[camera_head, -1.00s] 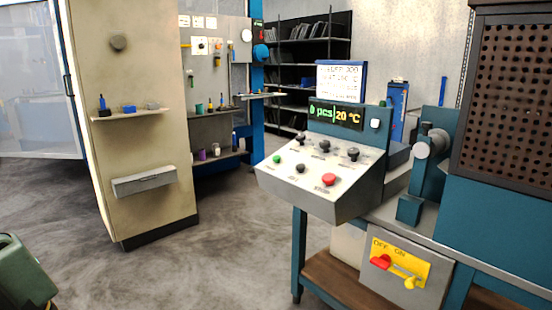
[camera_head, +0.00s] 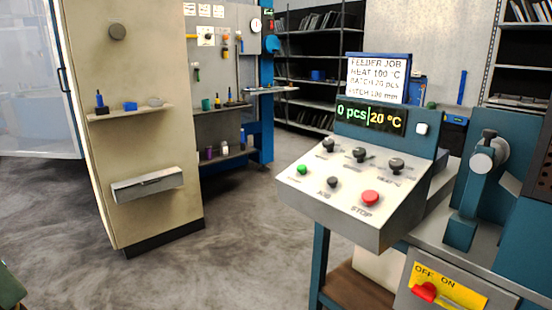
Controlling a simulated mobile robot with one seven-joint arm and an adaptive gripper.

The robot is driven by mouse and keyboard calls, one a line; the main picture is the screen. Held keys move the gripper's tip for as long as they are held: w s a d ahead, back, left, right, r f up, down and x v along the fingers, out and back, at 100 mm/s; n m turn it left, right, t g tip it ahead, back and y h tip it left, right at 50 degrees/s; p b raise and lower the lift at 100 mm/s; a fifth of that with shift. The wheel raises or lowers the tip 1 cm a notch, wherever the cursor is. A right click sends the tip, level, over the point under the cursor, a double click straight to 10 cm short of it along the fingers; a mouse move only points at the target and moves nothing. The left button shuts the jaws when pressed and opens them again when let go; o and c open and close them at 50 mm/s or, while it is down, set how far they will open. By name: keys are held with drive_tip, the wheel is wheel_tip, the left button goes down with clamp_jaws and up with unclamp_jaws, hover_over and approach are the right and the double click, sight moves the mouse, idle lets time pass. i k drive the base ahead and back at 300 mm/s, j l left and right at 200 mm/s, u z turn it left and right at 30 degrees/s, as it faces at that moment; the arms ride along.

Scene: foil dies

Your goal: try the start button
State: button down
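A sloped control panel (camera_head: 335,210) stands right of centre on a blue-framed bench. A small green button (camera_head: 302,169) is at its left; the label under it is too small to read. A black button (camera_head: 333,182) labelled JOG, as far as I can tell, and a red STOP button (camera_head: 370,197) lie to its right. Several black knobs (camera_head: 360,154) form the row behind. The display (camera_head: 370,118) reads "0 pcs" and "20 °C". My gripper is not in view.
A yellow OFF/ON plate with a red handle (camera_head: 425,292) is below right; its handle points toward OFF. A job sign (camera_head: 376,80) reads heat 100 °C. A beige cabinet (camera_head: 130,140) stands left. Grey floor (camera_head: 235,240) between is clear.

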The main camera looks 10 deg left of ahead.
sight(301, 169)
drive_tip(key=i+j+u, duration=0.15)
drive_tip(key=i, duration=0.35)
drive_tip(key=i+j+u, duration=0.15)
drive_tip(key=i+j, duration=0.15)
drive_tip(key=i, duration=0.2)
